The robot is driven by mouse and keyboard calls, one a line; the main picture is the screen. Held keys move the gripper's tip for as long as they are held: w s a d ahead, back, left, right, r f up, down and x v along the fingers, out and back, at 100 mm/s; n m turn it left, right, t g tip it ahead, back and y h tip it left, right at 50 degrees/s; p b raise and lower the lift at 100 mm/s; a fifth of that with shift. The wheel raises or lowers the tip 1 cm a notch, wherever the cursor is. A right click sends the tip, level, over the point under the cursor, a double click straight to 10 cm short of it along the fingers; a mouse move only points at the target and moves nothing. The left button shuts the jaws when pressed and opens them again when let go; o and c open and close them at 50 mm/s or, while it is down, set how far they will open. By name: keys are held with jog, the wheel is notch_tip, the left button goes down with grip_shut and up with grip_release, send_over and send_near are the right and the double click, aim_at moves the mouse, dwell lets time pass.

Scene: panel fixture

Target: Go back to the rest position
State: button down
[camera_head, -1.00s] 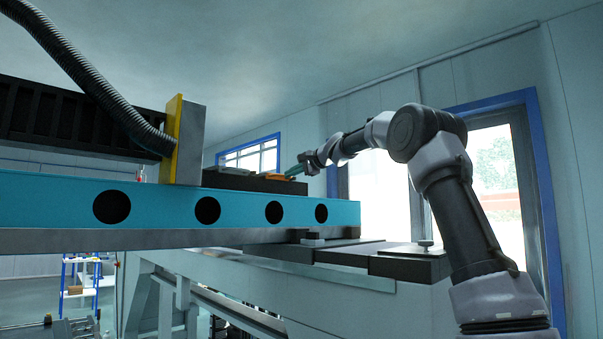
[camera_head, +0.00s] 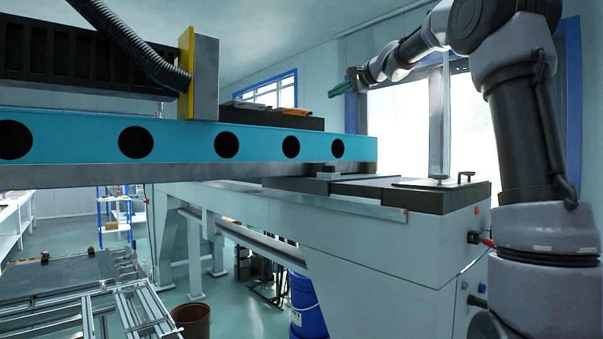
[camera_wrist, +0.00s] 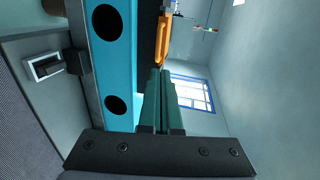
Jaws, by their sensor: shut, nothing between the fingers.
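An orange object (camera_head: 293,112) lies on a dark block on top of the beam, apart from my fingers.
A white machine frame (camera_head: 370,240) stands under the beam, with dark plates (camera_head: 430,199) on top. A blue bucket (camera_head: 305,305) and a brown bin (camera_head: 192,320) stand on the floor. A metal frame (camera_head: 130,310) is at lower left. Windows are behind my arm.

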jog(key=shift+s, duration=0.1)
jog(key=s+d+f+n+g+h, duration=0.1)
jog(key=s+d+f+n+h, duration=0.1)
jog(key=s+f, duration=0.8)
jog(key=s+d+f+n+g+h, duration=0.2)
jog(key=s+f, duration=0.8)
jog(key=s, duration=0.7)
jog(key=s+d+f+n+g+h, duration=0.2)
jog(key=s+f+h, duration=0.1)
jog(key=s+f, duration=0.8)
jog(key=s, duration=0.3)
